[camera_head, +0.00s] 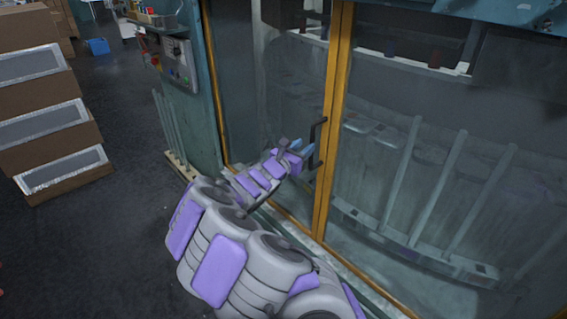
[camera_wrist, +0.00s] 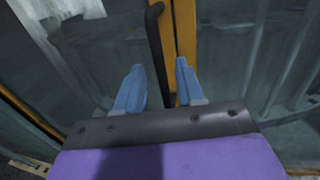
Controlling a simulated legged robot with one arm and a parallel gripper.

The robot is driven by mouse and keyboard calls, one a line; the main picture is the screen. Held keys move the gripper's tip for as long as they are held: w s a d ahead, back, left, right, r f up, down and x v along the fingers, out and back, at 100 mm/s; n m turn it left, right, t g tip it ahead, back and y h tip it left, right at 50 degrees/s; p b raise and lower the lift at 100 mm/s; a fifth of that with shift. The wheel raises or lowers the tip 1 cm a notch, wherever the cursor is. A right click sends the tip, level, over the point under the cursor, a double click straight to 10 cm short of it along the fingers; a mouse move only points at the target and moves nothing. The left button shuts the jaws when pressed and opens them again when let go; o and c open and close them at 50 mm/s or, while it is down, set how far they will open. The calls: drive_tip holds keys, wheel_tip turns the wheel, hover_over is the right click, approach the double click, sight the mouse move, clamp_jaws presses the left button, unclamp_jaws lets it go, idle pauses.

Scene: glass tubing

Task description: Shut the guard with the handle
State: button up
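The guard is a glazed front with yellow frames (camera_head: 331,120). Its yellow uprights stand close together in the middle, and I cannot tell whether a gap is between them. A black bar handle (camera_head: 314,135) is fixed upright beside them. My gripper (camera_head: 302,147) is at the handle, its blue fingers just left of it in the head view. In the wrist view, the fingers are apart, and the handle (camera_wrist: 155,45) runs down between them, nearer the left finger. The yellow frame (camera_wrist: 185,30) lies behind the right finger. I cannot tell whether either finger touches the handle.
Behind the glass are racks with glass tubes (camera_head: 402,180). A control box (camera_head: 178,62) is on the teal side wall at left. Tubes in a small stand (camera_head: 172,130) are on the floor by the guard. Brown cartons (camera_head: 45,120) stand far left; floor between is free.

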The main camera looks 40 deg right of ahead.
drive_tip(key=v, duration=1.1)
drive_tip(key=shift+p, duration=0.35)
drive_tip(key=s+r+m+g+y+b, duration=0.3)
drive_tip(key=s+m+g, duration=0.5)
drive_tip(key=s+m, duration=0.85)
drive_tip(key=s+a+f+m+y, duration=0.1)
drive_tip(key=s+a+f+y, duration=0.2)
drive_tip(key=s+a, duration=0.3)
drive_tip(key=s+a+f+m+y+b, duration=0.1)
drive_tip(key=s+a+y, duration=0.5)
drive_tip(key=a, duration=0.6)
drive_tip(key=s+a+f+m+t+y+b, duration=0.1)
drive_tip(key=s+a+f+y, duration=0.4)
drive_tip(key=a, duration=0.5)
drive_tip(key=shift+s+f+m, duration=0.55)
drive_tip(key=shift+s+m, duration=0.2)
drive_tip(key=shift+m, duration=0.1)
